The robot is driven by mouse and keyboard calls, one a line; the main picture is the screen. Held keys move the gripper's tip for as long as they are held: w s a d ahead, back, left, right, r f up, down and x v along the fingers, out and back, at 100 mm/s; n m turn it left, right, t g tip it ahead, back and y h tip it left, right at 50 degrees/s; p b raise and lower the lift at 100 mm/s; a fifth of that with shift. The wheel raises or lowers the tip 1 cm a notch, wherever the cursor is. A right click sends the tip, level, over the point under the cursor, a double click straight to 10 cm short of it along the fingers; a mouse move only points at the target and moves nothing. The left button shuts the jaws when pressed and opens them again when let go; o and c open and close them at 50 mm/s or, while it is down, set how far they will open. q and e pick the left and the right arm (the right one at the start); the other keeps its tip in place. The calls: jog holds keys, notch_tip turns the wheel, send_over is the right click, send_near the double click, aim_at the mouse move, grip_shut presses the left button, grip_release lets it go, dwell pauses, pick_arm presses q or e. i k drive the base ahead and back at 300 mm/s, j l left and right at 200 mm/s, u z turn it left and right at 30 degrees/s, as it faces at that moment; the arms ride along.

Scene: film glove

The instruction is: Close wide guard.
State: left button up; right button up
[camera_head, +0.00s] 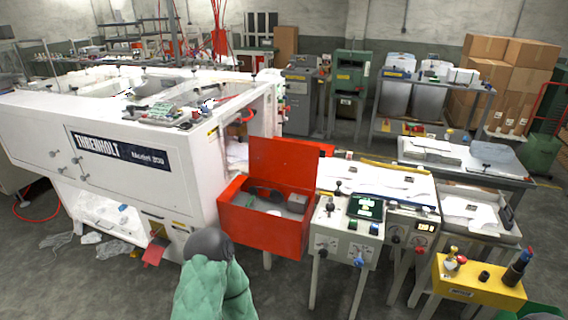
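A red guard (283,165) stands raised, like an open lid, at the back of a red box (262,232). I take this to be the wide guard. The box is open at the top, and grey and dark parts show inside. It sits between the white machine and the control panels. A green-covered arm part of mine with a dark grey rounded end (208,243) comes up from the bottom, in front of and left of the box. It appears apart from the guard. No fingertips of either gripper show.
The large white machine (190,180) fills the left. A control panel (345,228) with knobs stands right of the red box. A yellow control box (470,284) is at the lower right. Plastic scraps (110,216) lie under the machine. Some grey floor is clear in front.

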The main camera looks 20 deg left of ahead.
aim_at(300, 169)
jog(key=i+j+z, duration=0.1)
jog(key=i+j, duration=0.15)
jog(key=j, duration=0.15)
jog(key=i+j+z, duration=0.1)
jog(key=i+j, duration=0.15)
jog(key=j, duration=0.15)
jog(key=i+j+z, duration=0.1)
jog(key=j, duration=0.35)
jog(key=i, duration=0.1)
